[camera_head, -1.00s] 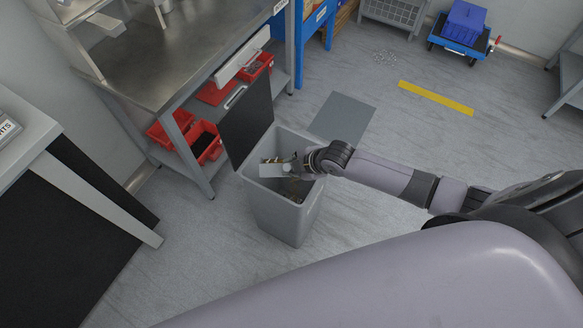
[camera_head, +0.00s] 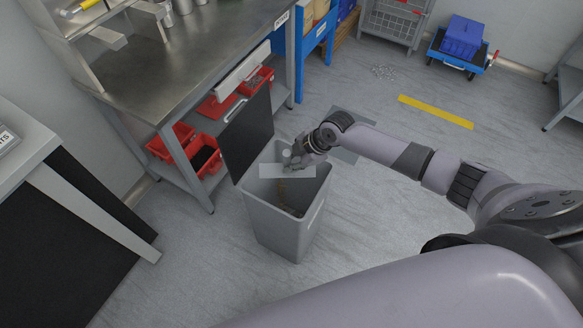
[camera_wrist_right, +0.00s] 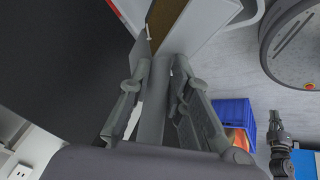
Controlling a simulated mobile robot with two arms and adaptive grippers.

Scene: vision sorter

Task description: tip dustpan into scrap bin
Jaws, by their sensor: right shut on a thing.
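My right gripper (camera_head: 303,160) is over the bin's far rim, shut on the handle (camera_wrist_right: 156,100) of the dustpan. The light grey dustpan (camera_head: 287,171) is tilted over the bin opening. Brown scrap (camera_head: 282,190) shows below its edge and inside the bin. In the right wrist view brown material (camera_wrist_right: 165,22) also shows along the pan. A dark arm end, possibly my left gripper (camera_wrist_right: 276,126), is small at the right there.
A steel workbench (camera_head: 170,70) with red trays (camera_head: 203,155) beneath stands left of the bin. A pale table (camera_head: 28,150) is at the far left. A blue crate on a trolley (camera_head: 463,37) is at the back. Loose bits (camera_head: 383,71) lie on open floor.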

